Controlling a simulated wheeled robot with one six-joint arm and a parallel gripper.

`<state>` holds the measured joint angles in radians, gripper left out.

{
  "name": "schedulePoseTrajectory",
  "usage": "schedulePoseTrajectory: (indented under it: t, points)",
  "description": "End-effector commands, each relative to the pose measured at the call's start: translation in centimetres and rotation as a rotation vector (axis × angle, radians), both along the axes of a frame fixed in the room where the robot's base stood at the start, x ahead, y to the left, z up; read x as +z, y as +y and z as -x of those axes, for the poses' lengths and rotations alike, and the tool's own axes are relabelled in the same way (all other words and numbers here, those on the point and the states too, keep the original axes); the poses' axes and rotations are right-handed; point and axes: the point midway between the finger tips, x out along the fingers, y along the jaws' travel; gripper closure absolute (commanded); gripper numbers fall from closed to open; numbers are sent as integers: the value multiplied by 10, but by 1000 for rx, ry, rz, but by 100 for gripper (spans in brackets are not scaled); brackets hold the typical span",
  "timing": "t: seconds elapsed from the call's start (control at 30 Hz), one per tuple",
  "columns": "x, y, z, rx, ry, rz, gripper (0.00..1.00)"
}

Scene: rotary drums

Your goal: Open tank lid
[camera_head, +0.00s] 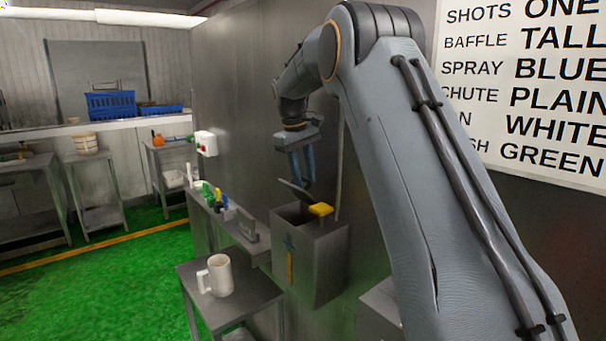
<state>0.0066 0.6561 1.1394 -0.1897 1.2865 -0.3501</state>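The tank (318,262) is a grey metal box against the steel wall, in the middle of the view. Its dark lid (298,194) stands tilted up, and the tank's mouth shows below it. My gripper (302,183) points down just above and behind the raised lid. Its two blue-grey fingers are apart with a gap between them, and nothing shows held. I cannot tell whether a fingertip touches the lid.
A small metal table (245,299) with a white mug (219,275) stands front left of the tank. A narrow shelf (235,232) with coloured-handled items runs left of the tank. The green floor at left is open.

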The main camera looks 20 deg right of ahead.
Motion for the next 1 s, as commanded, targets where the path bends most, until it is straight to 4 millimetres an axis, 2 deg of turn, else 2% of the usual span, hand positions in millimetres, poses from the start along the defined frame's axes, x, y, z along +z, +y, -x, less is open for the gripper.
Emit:
schedulePoseTrajectory:
  t: [0.33, 0.7, 0.83, 1.0]
  points:
    - [12, 4, -1, 4, -11, 0, 71]
    - [66, 13, 2, 2, -11, 0, 71]
    - [77, 15, 4, 2, -10, 0, 71]
    - [82, 16, 5, 2, -8, 0, 71]
